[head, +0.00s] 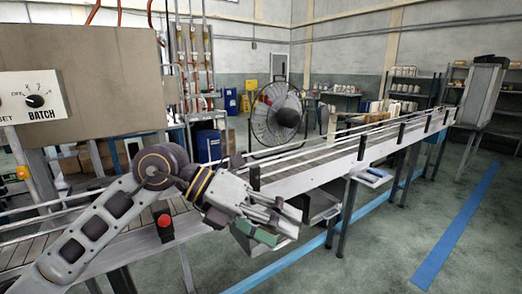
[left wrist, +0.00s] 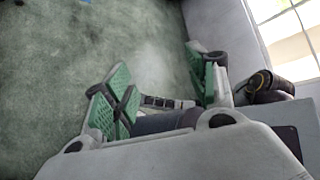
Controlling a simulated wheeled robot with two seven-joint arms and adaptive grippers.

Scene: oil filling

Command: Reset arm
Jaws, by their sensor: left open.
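My left gripper (head: 277,224) is in the head view, reaching in from the left with its arm bent over the near edge of the conveyor (head: 300,178). Its green-padded fingers point to the right and down, and nothing is between them. My right gripper is not in the head view.
A grey box (head: 95,75) with a BATCH dial stands at the left. A red button (head: 164,222) sits on the conveyor's near side below my arm. A large fan (head: 277,115) stands behind the conveyor. The floor at the right, with a blue line (head: 455,235), is clear.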

